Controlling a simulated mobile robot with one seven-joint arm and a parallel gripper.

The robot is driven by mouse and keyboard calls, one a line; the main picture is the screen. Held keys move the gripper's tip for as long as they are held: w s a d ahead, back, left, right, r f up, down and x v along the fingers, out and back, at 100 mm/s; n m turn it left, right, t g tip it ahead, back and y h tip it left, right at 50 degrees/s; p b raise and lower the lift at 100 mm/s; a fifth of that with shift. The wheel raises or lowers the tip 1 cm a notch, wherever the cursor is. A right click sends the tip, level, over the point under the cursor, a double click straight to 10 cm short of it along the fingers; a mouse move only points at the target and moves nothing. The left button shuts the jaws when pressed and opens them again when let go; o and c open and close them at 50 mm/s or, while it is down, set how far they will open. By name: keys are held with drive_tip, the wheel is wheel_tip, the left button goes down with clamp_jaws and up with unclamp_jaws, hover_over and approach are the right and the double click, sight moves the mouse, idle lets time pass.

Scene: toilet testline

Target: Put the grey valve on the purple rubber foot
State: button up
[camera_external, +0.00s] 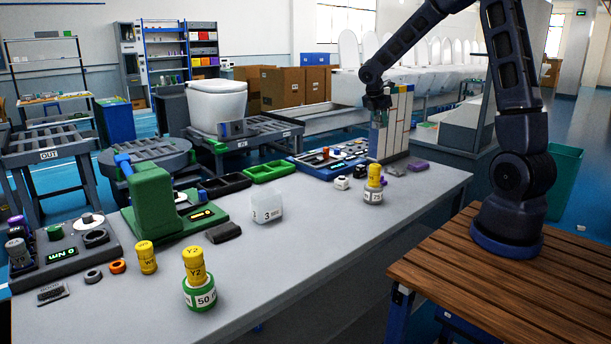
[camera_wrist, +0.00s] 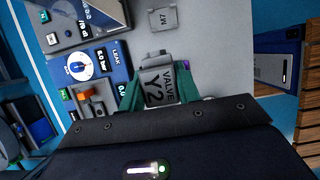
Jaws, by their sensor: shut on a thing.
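The grey valve (camera_wrist: 158,88), marked "VALVE Y2", is between the green fingers of my gripper (camera_external: 379,114) in the wrist view. My gripper is shut on it and holds it up in front of the panelled rack at the back of the bench. In the external view the valve is too small to make out clearly. The purple rubber foot (camera_external: 418,165) lies on the grey bench near its back right edge, to the right of and below my gripper. In the wrist view only a small purple patch (camera_wrist: 186,64) shows beside the valve; the valve and a finger hide the rest.
A grey block marked M7 (camera_wrist: 161,20) lies on the bench. A blue leak-test panel (camera_wrist: 86,67) is left of the valve in the wrist view. The tall panelled rack (camera_external: 398,125) stands close to my gripper. A yellow-topped weight (camera_external: 374,184) stands in front.

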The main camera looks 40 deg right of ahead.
drive_tip(key=s+a, duration=0.3)
drive_tip(key=s, duration=0.1)
drive_tip(key=f, duration=1.9)
drive_tip(key=shift+w+d, duration=0.15)
drive_tip(key=shift+w, duration=0.1)
drive_tip(key=shift+f, duration=0.1)
drive_tip(key=o, duration=1)
drive_tip(key=shift+o, duration=0.2)
